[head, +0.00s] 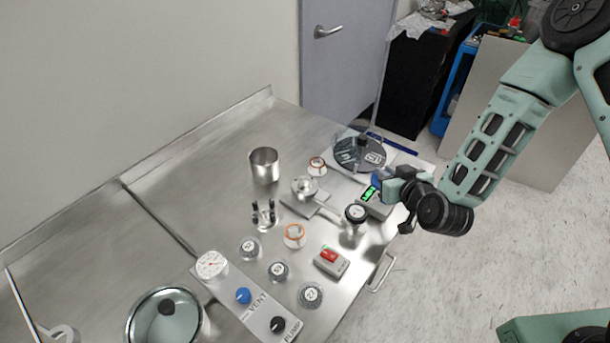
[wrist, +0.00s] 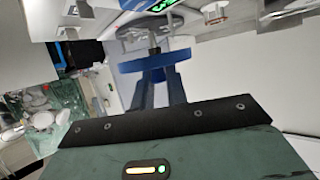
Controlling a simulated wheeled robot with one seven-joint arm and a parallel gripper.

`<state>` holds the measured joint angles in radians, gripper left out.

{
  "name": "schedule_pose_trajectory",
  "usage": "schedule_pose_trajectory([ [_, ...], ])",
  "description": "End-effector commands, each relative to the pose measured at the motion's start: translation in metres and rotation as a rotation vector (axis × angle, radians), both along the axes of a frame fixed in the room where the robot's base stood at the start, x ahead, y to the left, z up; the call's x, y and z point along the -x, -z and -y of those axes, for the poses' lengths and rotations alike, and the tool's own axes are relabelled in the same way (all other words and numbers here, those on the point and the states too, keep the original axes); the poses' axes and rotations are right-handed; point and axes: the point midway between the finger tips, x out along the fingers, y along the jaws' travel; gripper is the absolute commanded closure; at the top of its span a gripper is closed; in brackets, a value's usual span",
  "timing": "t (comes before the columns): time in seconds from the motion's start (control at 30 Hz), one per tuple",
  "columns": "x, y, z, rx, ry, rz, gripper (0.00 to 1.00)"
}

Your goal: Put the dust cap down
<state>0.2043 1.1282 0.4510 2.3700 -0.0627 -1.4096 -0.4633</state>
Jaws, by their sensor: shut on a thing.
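The dust cap looks like a blue disc in the wrist view (wrist: 134,64), between the tips of my gripper's two dark fingers (wrist: 157,76). My gripper is shut on it. In the head view my gripper (head: 385,176) is at the right edge of the steel bench, with a bit of the blue cap (head: 377,175) showing at its tip. The cap is beside a grey box with a lit green display (head: 369,193). I cannot tell whether the cap touches anything below it.
A round dark-topped vessel (head: 358,153) stands behind the gripper. A steel flanged fitting (head: 305,187), a black-topped cylinder (head: 355,218), a steel cup (head: 264,166) and a red-switch box (head: 331,260) stand nearby.

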Motion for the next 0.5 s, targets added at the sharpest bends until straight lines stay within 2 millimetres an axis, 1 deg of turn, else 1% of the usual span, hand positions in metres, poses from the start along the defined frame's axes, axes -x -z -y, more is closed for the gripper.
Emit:
schedule_pose_trajectory([
  [0.03,-0.005,-0.013,-0.027,-0.004,-0.051,0.002,1.00],
  [0.1,-0.010,-0.023,-0.061,-0.004,-0.118,0.002,1.00],
  [0.17,-0.012,-0.031,-0.090,-0.004,-0.173,0.002,1.00],
  [0.2,-0.013,-0.037,-0.107,-0.004,-0.208,0.004,1.00],
  [0.3,-0.013,-0.049,-0.145,-0.005,-0.280,0.007,1.00],
  [0.33,-0.013,-0.053,-0.154,-0.005,-0.298,0.007,1.00],
  [0.4,-0.012,-0.059,-0.172,-0.006,-0.333,0.010,1.00],
  [0.5,-0.010,-0.065,-0.189,-0.006,-0.367,0.011,1.00],
])
